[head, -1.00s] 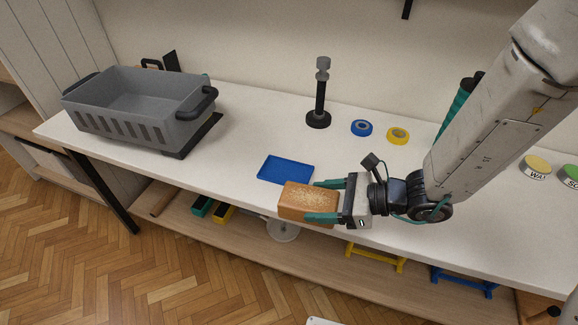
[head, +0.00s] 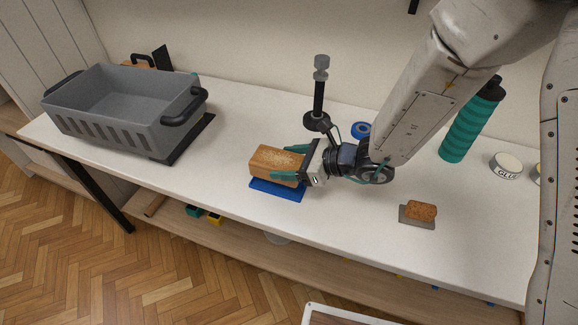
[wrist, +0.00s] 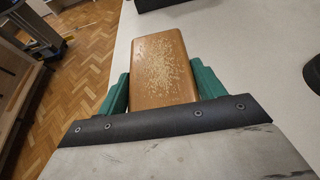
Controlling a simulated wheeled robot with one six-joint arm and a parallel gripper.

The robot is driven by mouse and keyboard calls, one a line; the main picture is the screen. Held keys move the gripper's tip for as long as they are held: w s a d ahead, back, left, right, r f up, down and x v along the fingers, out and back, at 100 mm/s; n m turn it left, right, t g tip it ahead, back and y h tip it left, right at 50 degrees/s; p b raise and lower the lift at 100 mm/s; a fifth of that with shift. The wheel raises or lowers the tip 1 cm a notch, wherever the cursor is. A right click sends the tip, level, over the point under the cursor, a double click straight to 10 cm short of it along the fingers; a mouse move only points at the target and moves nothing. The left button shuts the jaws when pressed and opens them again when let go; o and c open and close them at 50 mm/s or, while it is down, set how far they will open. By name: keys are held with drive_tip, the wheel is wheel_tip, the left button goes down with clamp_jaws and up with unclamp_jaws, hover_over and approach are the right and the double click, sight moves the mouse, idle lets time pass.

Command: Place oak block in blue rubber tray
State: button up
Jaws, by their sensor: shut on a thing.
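The oak block (head: 274,160) is a brown wooden brick with a pale speckled top. My gripper (head: 287,166) is shut on it, with green fingers on either side of its right end in the head view. In the wrist view the block (wrist: 163,72) sits between both green fingers. The blue rubber tray (head: 277,190) is a flat, shallow tray on the white table near its front edge. The block is over the tray and hides much of it; I cannot tell whether the two touch. The tray is not seen in the wrist view.
A large grey crate (head: 92,126) stands at the left on a dark base. A black stand (head: 319,95) and blue tape roll (head: 361,130) are behind my gripper. A teal bottle (head: 470,124), a white tin (head: 506,165) and a small brown piece on a grey plate (head: 405,219) are to the right.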

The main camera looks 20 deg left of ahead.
wheel_tip(320, 180, down, 2)
drive_tip(key=shift+f, duration=0.65)
drive_tip(key=shift+c, duration=1.1)
drive_tip(key=o, duration=1.4)
drive_tip(key=shift+d, duration=0.1)
drive_tip(key=v, duration=1.2)
drive_tip(key=shift+r, duration=0.1)
